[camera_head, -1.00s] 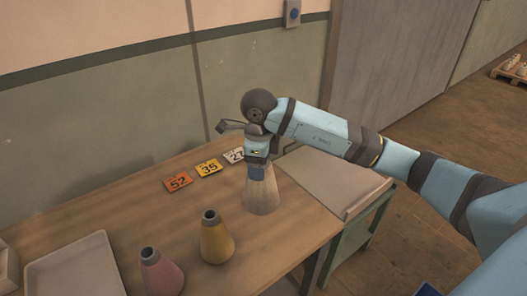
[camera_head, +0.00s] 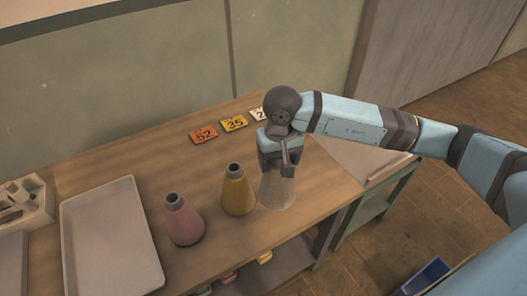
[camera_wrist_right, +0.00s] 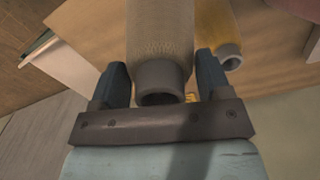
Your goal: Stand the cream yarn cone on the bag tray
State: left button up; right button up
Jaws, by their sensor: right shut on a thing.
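The cream yarn cone (camera_head: 277,190) is upright, wide end down, at the right part of the wooden table. My right gripper (camera_head: 281,160) is shut on its narrow top from above. In the right wrist view the cone's grey tip (camera_wrist_right: 163,80) sits between the two fingers. I cannot tell whether its base touches the table. A shallow, empty beige tray (camera_head: 108,236), which looks like the bag tray, lies on the left part of the table. My left gripper is not in view.
A yellow cone (camera_head: 238,192) stands close left of the cream cone, and a pink cone (camera_head: 183,222) stands between it and the tray. Number cards (camera_head: 204,135) lie at the back. A grey box (camera_head: 25,205) stands at far left. The board (camera_head: 365,160) at right is clear.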

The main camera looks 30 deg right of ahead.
aim_at(117, 272)
jog(key=k, duration=0.45)
jog(key=k+u, duration=0.1)
jog(key=u, duration=0.35)
jog(key=k+u, duration=0.1)
jog(key=u, duration=0.35)
jog(key=i+j+u, duration=0.3)
jog(key=i+j, duration=0.25)
jog(key=i, duration=0.1)
